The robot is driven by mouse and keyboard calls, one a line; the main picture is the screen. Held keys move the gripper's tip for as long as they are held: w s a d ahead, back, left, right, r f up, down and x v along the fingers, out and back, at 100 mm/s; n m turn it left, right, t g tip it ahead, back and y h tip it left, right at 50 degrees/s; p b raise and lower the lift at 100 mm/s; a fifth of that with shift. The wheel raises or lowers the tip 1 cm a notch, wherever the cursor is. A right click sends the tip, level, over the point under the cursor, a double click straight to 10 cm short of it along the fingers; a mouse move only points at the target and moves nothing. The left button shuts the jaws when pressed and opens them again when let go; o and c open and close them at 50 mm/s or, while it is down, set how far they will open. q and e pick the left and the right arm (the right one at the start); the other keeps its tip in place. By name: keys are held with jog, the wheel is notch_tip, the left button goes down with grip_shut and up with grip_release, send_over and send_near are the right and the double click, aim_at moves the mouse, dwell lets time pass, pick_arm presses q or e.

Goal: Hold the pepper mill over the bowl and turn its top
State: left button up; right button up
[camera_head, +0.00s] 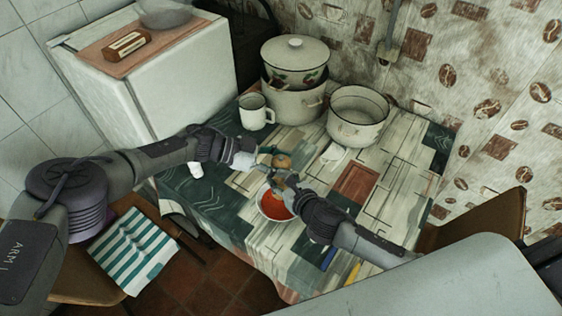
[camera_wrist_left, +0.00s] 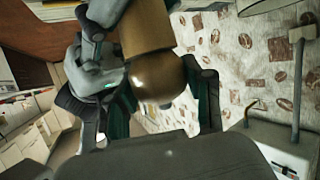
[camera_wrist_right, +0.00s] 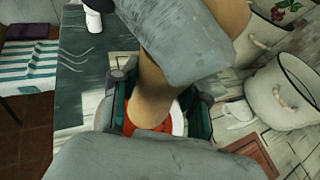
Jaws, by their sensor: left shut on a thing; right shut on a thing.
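The brown wooden pepper mill (camera_head: 283,161) is held by both grippers above the bowl (camera_head: 260,207), a white one with red contents. My left gripper (camera_head: 266,158) is shut on the upper part of the mill; its rounded end (camera_wrist_left: 155,80) lies between the fingers in the left wrist view. My right gripper (camera_head: 284,181) is shut on the mill lower down; in the right wrist view the mill body (camera_wrist_right: 151,100) runs between its fingers, with the red bowl contents (camera_wrist_right: 165,122) behind. The grippers hide much of the mill.
A white mug (camera_head: 255,112), stacked pots (camera_head: 295,103) and an open white pot (camera_head: 357,118) stand at the back of the table. A reddish-brown board (camera_head: 356,183) lies right of the bowl. A small white item (camera_head: 196,169) stands near the left edge.

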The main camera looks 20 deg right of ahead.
pick_arm(q)
jog(key=shift+w+d+m+g, duration=0.1)
jog(key=shift+w+m+g, duration=0.1)
jog(key=shift+m+g, duration=0.4)
jog(key=shift+y, duration=0.3)
jog(key=shift+s+m+g, duration=0.1)
jog(key=shift+m+g, duration=0.2)
jog(key=o, duration=1.2)
jog(key=shift+s, duration=0.1)
jog(key=shift+a, duration=0.2)
jog(key=v, duration=1.2)
jog(key=shift+d+r, duration=0.1)
